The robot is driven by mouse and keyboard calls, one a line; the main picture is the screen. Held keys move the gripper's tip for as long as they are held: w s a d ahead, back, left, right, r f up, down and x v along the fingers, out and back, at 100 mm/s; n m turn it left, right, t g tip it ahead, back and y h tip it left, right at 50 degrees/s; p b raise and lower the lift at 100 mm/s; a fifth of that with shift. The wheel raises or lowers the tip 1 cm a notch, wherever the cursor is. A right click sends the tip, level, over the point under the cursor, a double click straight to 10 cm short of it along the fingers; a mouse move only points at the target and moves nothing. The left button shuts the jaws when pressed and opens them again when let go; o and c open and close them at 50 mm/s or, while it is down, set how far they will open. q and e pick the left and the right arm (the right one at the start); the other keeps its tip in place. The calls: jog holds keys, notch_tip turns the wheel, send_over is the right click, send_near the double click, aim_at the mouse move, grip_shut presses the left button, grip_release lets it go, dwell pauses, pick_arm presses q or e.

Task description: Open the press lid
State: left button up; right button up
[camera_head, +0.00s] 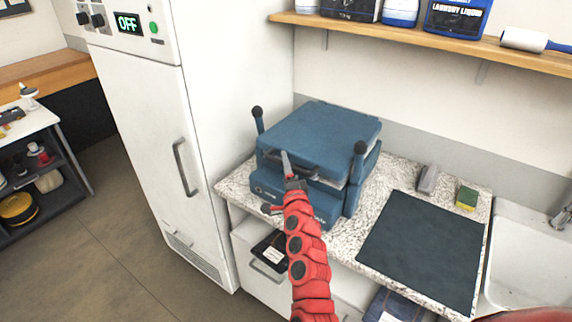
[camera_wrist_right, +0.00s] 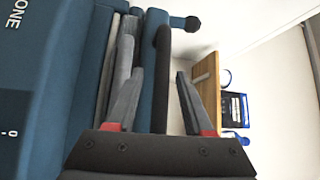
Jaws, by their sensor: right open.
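The blue press (camera_head: 268,182) stands on the speckled counter against the wall. Its flat blue lid (camera_head: 325,135) is down over the base, with a dark handle bar along the front and a black-knobbed post at each side. My right gripper (camera_head: 287,167) is at the front of the lid and hides part of the handle. In the right wrist view my right gripper (camera_wrist_right: 158,92) is open, and the dark handle bar (camera_wrist_right: 162,60) runs between its fingers, with gaps visible beside it. My left gripper is not in view.
A tall white cabinet (camera_head: 140,130) with an OFF display stands close left of the press. A dark mat (camera_head: 420,250), a grey block (camera_head: 428,179) and a sponge (camera_head: 467,197) lie to the right, beside a sink (camera_head: 530,255). A wooden shelf (camera_head: 420,40) with bottles hangs above.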

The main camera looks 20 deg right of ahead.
grip_shut()
dwell(1.4)
